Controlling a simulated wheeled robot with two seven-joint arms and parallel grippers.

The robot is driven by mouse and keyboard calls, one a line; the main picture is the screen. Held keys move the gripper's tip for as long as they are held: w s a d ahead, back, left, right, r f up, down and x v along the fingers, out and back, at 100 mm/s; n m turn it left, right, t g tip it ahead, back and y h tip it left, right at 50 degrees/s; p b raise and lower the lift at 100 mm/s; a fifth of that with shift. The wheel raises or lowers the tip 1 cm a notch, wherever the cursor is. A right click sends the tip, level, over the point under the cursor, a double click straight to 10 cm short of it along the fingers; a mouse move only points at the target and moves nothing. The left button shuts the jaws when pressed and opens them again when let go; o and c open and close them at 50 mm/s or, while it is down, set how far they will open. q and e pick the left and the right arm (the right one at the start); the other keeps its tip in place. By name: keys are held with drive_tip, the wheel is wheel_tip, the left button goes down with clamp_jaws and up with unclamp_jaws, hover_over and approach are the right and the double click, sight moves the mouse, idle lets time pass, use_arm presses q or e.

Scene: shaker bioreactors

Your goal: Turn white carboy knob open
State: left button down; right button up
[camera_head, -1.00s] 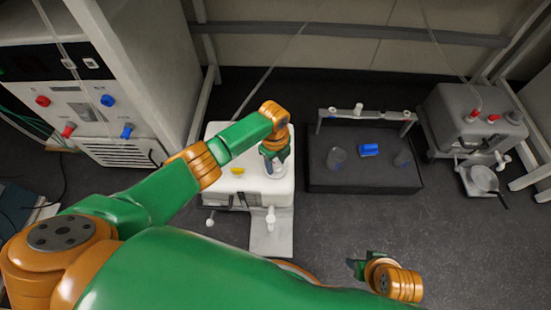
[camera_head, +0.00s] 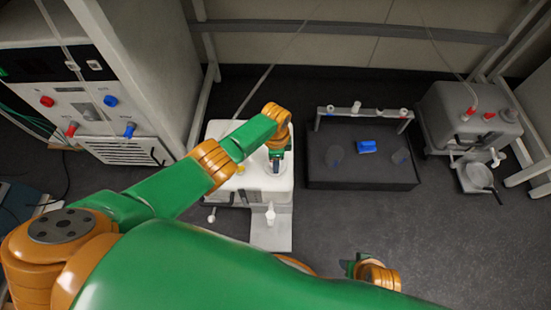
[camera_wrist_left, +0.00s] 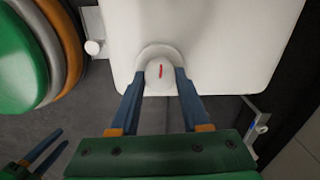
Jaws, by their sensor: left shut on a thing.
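The white carboy (camera_head: 225,190) stands in the middle of the head view, with my left arm reaching over it. Its white knob (camera_wrist_left: 160,74), with a red mark, shows in the left wrist view. My left gripper (camera_head: 277,168) points down at the carboy top. In the left wrist view its two blue fingers (camera_wrist_left: 160,84) press on both sides of the knob. In the head view the gripper and wrist hide the knob. My right gripper (camera_head: 352,267) is low in the head view, apart from the carboy; its fingers (camera_wrist_left: 45,150) look parted and empty in the left wrist view.
A dark tray (camera_head: 345,178) with a blue object (camera_head: 366,146) and a rack behind stands right of the carboy. A grey carboy (camera_head: 465,120) with red fittings is at far right. A panelled cabinet (camera_head: 95,100) is at left. The front right floor is clear.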

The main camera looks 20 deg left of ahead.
use_arm(q)
drive_tip(key=shift+n, duration=0.5)
use_arm(e)
drive_tip(key=shift+s+f, duration=0.15)
use_arm(q)
drive_tip(key=shift+c, duration=1.8)
unclamp_jaws()
drive_tip(key=shift+r, duration=0.15)
wheel_tip(320, 180, up, 2)
drive_tip(key=shift+r+p, duration=0.2)
drive_tip(key=shift+p, duration=1.05)
wheel_tip(320, 180, up, 4)
drive_tip(key=p, duration=0.3)
drive_tip(key=shift+f, duration=0.15)
drive_tip(key=shift+s+r, duration=0.1)
drive_tip(key=shift+r, duration=0.25)
use_arm(e)
drive_tip(key=s+d+f, duration=0.3)
drive_tip(key=s+f, duration=0.1)
drive_tip(key=s, duration=0.2)
drive_tip(key=shift+g, duration=0.3)
